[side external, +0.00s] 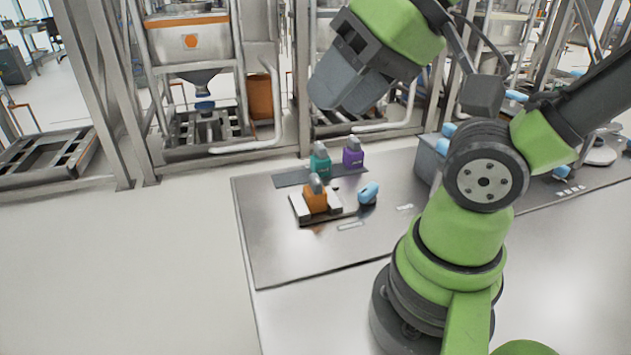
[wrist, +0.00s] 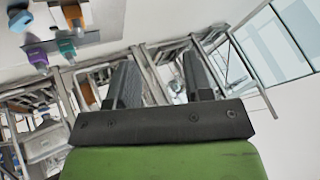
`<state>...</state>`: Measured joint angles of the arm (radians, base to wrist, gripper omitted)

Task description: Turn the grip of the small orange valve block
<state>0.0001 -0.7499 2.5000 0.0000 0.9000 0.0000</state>
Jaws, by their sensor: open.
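The small orange valve block (side external: 316,203) stands upright on the metal table plate, with a grey grip (side external: 315,183) on its top. It sits in a low light-and-dark holder (side external: 301,209). In the wrist view the orange block (wrist: 73,14) is at the top left, cut by the picture's edge. My gripper (side external: 347,98) is high above and behind the blocks, well apart from them. In the wrist view my gripper (wrist: 160,75) shows two dark fingers apart with nothing between them.
A teal block (side external: 320,165) and a purple block (side external: 353,157) stand on a dark strip behind the orange one. A blue rounded piece (side external: 368,193) lies just right of the holder. The metal plate (side external: 270,240) is bare in front. Metal frames stand behind.

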